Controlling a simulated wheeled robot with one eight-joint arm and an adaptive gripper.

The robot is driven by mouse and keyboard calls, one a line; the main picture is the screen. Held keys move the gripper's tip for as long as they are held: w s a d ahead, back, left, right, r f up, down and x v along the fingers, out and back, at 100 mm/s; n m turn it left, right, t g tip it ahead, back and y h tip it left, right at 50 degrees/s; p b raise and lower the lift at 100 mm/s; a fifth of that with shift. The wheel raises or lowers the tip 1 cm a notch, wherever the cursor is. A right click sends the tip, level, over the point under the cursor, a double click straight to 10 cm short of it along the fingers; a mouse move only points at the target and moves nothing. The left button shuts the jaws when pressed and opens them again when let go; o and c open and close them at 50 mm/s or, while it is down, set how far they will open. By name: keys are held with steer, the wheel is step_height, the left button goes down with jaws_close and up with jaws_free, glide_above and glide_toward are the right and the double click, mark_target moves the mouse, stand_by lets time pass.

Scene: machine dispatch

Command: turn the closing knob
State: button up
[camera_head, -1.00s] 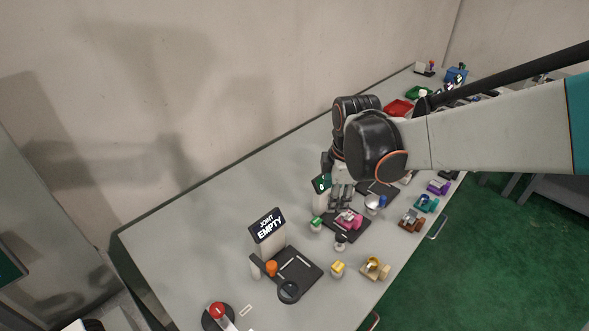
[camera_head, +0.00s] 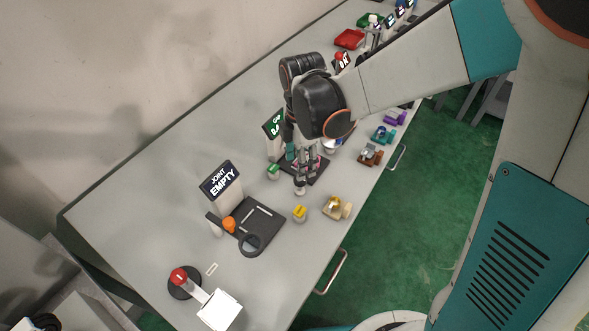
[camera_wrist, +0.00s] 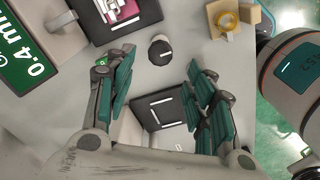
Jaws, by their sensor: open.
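A small dark round knob (camera_wrist: 160,50) with a white line across its top stands on the table in the wrist view. It is also in the head view (camera_head: 300,187), in front of a dark pad (camera_head: 318,174) bearing a pink part (camera_wrist: 118,8). I cannot tell from any label that it is the closing knob. My gripper (camera_wrist: 160,62) is open and empty, pointing down, and in the wrist view the knob appears between its fingertips. In the head view my gripper (camera_head: 306,160) is just behind and above the knob; contact is not visible.
A green sign (camera_head: 273,123) stands beside the pad. A green knob (camera_head: 272,172), a yellow knob (camera_head: 299,213) and a tan part (camera_head: 334,207) are nearby. The "JOINT EMPTY" sign (camera_head: 221,180) stands behind another dark tray (camera_head: 268,222). A red button (camera_head: 179,275) sits at the near end.

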mark_target(300, 184)
steer(key=shift+f+b, duration=1.85)
steer(key=shift+f, duration=1.3)
steer(key=c, duration=1.1)
